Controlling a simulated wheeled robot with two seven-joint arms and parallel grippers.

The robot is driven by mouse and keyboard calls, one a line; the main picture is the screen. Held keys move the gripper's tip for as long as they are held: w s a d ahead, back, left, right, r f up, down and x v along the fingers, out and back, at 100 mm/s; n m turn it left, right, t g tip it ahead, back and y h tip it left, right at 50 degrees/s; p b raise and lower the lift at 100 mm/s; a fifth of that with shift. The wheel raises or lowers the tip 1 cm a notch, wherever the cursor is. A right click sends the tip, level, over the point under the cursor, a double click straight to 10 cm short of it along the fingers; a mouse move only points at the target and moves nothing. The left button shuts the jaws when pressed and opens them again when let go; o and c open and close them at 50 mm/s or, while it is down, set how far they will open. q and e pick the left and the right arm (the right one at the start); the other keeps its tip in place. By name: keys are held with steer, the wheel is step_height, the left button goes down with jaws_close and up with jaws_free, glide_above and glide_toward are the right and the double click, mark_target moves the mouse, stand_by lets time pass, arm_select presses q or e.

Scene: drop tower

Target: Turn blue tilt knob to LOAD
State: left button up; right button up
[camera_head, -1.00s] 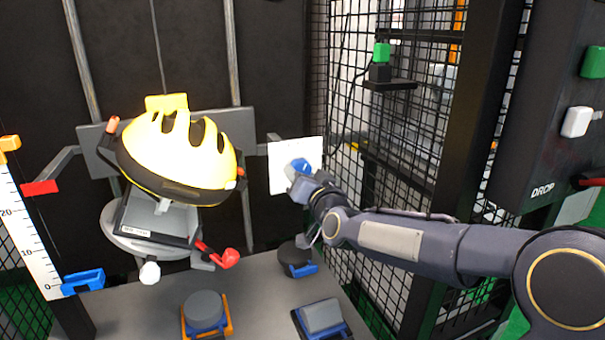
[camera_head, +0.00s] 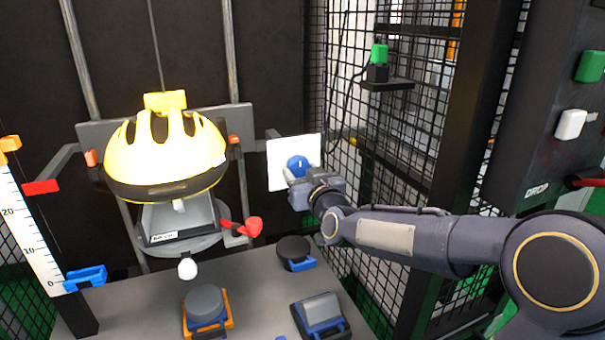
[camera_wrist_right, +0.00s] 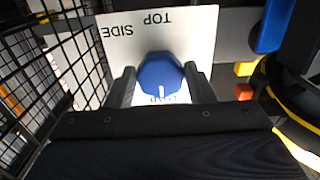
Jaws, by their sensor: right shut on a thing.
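The blue tilt knob (camera_head: 299,165) sits on a white square plate (camera_head: 281,175) at the back, right of the helmet. In the right wrist view the knob (camera_wrist_right: 160,73) is between the two fingers of my right gripper (camera_wrist_right: 161,86), which is shut on it. The plate there shows TOP and SIDE, upside down, and a partly hidden word that appears to be LOAD below the knob. The knob's white mark points down at that word. The yellow helmet (camera_head: 165,155) sits level on its carriage. My left gripper is not in view.
A wire mesh fence stands close to the right of my right arm. A control box marked DROP (camera_head: 540,150) is at far right. Several dark blocks with blue or orange holders lie on the grey table (camera_head: 250,300). A height scale (camera_head: 25,235) stands at left.

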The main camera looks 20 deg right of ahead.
steer(key=o, duration=1)
steer(key=shift+c, duration=0.2)
steer(key=s, duration=0.7)
steer(key=shift+s+a+p, duration=0.25)
steer(key=shift+s+p, duration=0.1)
steer(key=shift+s, duration=0.05)
